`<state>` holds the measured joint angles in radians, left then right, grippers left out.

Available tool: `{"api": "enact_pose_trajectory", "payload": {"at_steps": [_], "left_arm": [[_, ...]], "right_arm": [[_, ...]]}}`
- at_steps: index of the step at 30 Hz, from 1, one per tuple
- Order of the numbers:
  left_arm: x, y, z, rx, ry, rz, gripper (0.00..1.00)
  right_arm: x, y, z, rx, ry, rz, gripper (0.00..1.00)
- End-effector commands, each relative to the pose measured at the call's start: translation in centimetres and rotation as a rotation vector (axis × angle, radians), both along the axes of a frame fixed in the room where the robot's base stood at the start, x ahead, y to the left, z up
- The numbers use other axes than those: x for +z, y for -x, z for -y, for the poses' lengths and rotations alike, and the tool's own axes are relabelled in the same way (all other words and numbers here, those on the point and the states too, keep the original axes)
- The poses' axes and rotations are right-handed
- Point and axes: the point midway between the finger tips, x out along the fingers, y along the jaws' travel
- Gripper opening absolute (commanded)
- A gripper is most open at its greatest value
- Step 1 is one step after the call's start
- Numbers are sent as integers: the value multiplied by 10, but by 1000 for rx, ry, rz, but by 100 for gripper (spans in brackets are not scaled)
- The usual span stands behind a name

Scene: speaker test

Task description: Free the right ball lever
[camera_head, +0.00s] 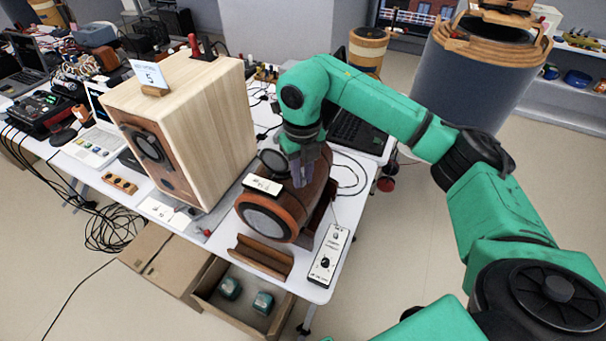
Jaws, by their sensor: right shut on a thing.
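My right gripper (302,174) reaches in from the right and points down at the top of a round wooden speaker (313,205). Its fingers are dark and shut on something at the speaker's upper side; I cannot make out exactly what. The round speaker has a grey front and a small dark round unit on top, with a white label beside it. A small red ball (207,232) shows on the table near the tall speaker's base; I cannot tell whether it is a lever. No right ball lever shows clearly. My left gripper is not in view.
A tall pale wooden speaker (208,115) stands left of the round one. A brown cradle piece (262,257) lies at the table's front edge, beside a white control box (328,254). An open cardboard box (238,313) sits below. Cables and electronics crowd the left.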

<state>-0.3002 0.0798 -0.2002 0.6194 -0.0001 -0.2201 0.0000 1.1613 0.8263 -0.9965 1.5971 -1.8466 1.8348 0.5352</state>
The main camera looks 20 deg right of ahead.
Motion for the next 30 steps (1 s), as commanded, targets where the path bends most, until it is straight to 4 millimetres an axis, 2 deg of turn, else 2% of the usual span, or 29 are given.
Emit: {"api": "enact_pose_trajectory", "payload": {"at_steps": [2, 3, 5, 14, 19, 25, 30], "left_arm": [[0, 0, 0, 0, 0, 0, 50], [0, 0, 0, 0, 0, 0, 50], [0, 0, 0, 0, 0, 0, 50], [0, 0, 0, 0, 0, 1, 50], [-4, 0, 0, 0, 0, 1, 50], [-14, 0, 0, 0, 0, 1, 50], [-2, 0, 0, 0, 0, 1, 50]], "right_arm": [[0, -1, 0, 0, -1, 4, 0], [0, -1, 0, 0, -1, 4, 30], [0, -1, 0, 0, -1, 4, 52], [1, 0, 0, 1, -1, 2, 52], [13, -1, 0, 1, -3, 5, 52], [57, -2, -1, 1, -3, 9, 52], [105, -2, 0, 0, 0, 7, 52]]}}
